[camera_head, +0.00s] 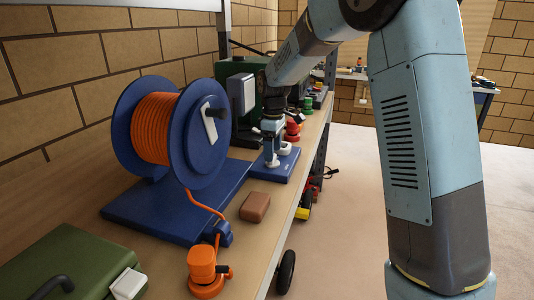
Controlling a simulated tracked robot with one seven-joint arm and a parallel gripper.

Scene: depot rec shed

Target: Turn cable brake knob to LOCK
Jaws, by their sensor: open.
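A blue cable reel (203,150) wound with orange cable (154,128) stands on a blue base on the bench at the left, with a white handle on its side. No LOCK lettering is readable, and I cannot tell for sure which part is the cable brake knob. A small blue plate (258,171) lies beyond the reel, with a pale rounded part (285,149) on it. My gripper (271,145) is open and points down over this plate, close to that part. Whether it touches anything is too small to tell.
An orange knob-like fitting (203,268) stands at the near bench edge, with a brown block (255,207) behind it. A green case (65,264) is at the near left. Red (292,130) and green (307,104) fittings stand beyond my gripper. The floor at the right is clear.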

